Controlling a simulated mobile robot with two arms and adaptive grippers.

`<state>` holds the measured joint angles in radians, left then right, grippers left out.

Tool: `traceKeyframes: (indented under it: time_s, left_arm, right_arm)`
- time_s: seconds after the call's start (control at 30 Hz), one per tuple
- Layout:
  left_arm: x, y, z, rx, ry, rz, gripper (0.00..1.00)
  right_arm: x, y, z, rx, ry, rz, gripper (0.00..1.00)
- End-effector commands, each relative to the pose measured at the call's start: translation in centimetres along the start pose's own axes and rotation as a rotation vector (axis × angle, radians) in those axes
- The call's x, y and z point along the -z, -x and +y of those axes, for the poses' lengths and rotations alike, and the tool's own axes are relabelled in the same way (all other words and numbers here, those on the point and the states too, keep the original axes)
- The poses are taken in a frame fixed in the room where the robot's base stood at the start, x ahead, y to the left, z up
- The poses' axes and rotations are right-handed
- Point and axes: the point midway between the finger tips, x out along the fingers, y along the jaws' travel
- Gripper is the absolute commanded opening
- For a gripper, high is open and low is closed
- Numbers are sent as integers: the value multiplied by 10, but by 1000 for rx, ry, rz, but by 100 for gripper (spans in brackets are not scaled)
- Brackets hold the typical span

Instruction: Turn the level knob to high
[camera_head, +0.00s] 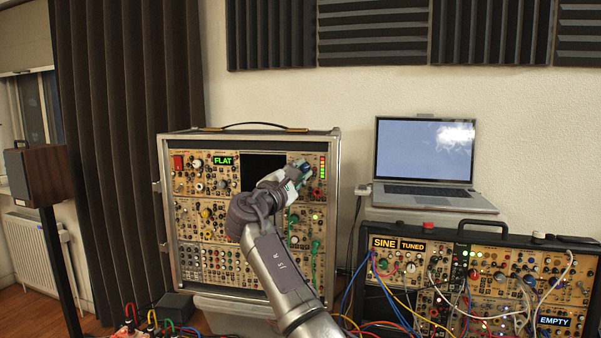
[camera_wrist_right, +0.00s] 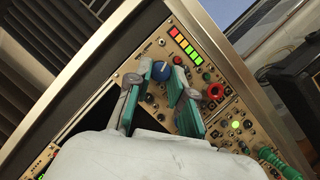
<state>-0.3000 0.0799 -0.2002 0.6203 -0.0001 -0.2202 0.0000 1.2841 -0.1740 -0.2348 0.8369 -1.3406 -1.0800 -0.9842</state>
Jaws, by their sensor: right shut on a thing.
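The level knob (camera_wrist_right: 161,71) appears to be the blue knob beside a bar of coloured lights; its pointer cannot be read. My right gripper (camera_wrist_right: 161,76) has its two teal-padded fingers on either side of this knob and is shut on it. In the head view my right gripper (camera_head: 302,169) reaches the upper right of the tall synth case (camera_head: 334,215) and hides the knob. The light bar (camera_wrist_right: 187,47) runs from red through orange and yellow to green. My left gripper is not in view.
Right of my fingers are a red ring-shaped knob (camera_wrist_right: 215,91) and a green cable plug (camera_wrist_right: 268,155). The lower synth case (camera_head: 480,232) has many patch cables. A laptop (camera_head: 425,155) stands behind it. A speaker (camera_head: 40,172) is at the left.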

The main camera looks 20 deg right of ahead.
Motion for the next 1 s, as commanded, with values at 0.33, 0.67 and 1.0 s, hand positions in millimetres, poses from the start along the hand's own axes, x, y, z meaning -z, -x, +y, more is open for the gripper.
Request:
traceKeyframes:
  time_s: [0.33,0.67,1.0]
  left_arm:
    - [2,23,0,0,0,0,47]
    - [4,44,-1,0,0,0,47]
    - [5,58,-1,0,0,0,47]
  right_arm:
    - [-1,-1,6,131,-301,-8,0]
    - [-2,-1,8,253,-591,-18,0]
    - [-3,-2,8,363,-846,-28,0]
